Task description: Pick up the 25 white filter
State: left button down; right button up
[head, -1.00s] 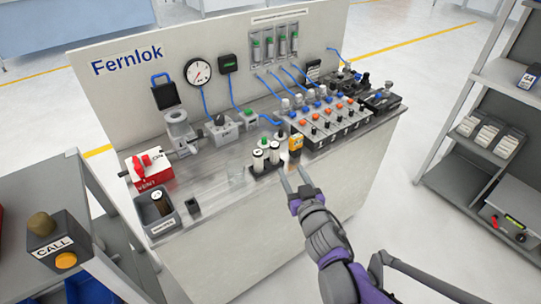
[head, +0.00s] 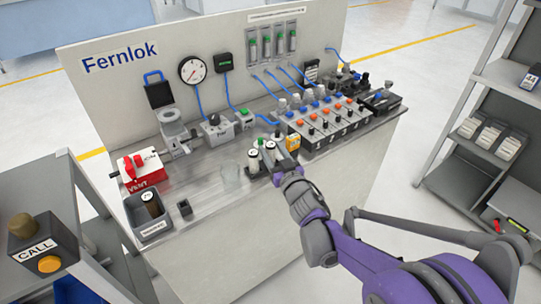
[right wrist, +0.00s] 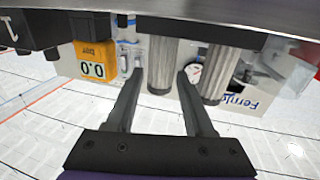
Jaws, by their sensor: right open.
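Several white cylindrical filters stand in a dark holder on the bench. One white filter (head: 253,160) shows left of my right gripper (head: 275,164); another (head: 269,151) is just behind its fingers. The right wrist view looks upside down. There, my open right gripper (right wrist: 159,76) has a pleated white filter (right wrist: 162,55) lined up between its fingertips, with gaps on both sides. A second pleated filter (right wrist: 216,75) is outside the fingers to the right. I cannot read a 25 on any filter. My left gripper is not in view.
A yellow meter (head: 293,142) stands close right of the filters; the right wrist view shows it reading 0.0 (right wrist: 95,62). A valve block (head: 325,125) is beyond it. A dark bin (head: 151,216) and a red box (head: 143,172) are at left. Bench space between is mostly clear.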

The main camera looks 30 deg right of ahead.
jog(key=shift+w+d, duration=0.1)
jog(key=shift+w, duration=0.65)
grip_shut()
jog(key=shift+r, duration=0.1)
